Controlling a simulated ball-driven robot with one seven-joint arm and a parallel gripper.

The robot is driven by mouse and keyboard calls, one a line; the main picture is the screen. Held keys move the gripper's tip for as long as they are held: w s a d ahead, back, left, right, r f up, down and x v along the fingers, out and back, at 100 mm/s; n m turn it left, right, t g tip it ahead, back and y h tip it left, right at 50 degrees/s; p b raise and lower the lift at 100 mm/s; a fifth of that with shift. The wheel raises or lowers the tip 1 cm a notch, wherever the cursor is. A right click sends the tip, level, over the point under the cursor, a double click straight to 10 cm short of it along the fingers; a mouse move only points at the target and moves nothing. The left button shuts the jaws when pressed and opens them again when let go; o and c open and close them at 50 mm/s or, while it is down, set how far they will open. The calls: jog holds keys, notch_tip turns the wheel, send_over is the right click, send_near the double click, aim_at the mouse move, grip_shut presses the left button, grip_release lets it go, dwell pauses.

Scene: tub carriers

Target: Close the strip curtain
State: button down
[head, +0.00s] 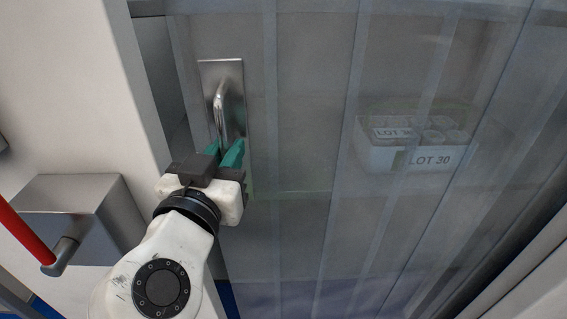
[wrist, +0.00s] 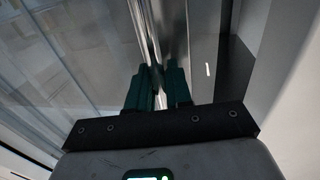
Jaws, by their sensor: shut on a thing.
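The strip curtain (head: 300,130) is made of hazy see-through strips and spans most of the head view. A metal plate with a bar handle (head: 220,105) is fixed near its left edge. My gripper (head: 226,150) has its green fingertips shut on the lower part of the handle. In the wrist view the handle (wrist: 152,35) runs up from between the fingertips (wrist: 158,88), and the curtain strips (wrist: 70,70) hang to the left. A dark narrow gap shows between the curtain's left edge and the white frame in the head view.
A white frame post (head: 80,90) stands left of the curtain. A grey box with a red lever (head: 25,232) juts out at the lower left, near my arm. Behind the strips sits a white tub carrier (head: 400,157) labelled LOT 30 with round tubs in it.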

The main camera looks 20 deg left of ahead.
jog(key=shift+s+a+b, duration=0.15)
jog(key=shift+s+a, duration=0.1)
jog(key=shift+a, duration=0.45)
jog(key=shift+s+a+b, duration=0.1)
jog(key=shift+s+a, duration=0.1)
jog(key=shift+a, duration=0.5)
jog(key=shift+s+a+b, duration=0.15)
jog(key=shift+s+a, duration=0.1)
jog(key=shift+a, duration=0.45)
jog(key=c, duration=1.2)
grip_release()
jog(key=shift+a, duration=0.2)
jog(key=shift+d, duration=0.1)
jog(key=s, duration=0.7)
jog(key=s+d+b, duration=0.1)
jog(key=s, duration=0.2)
jog(key=shift+s+d, duration=0.1)
jog(key=shift+s, duration=0.3)
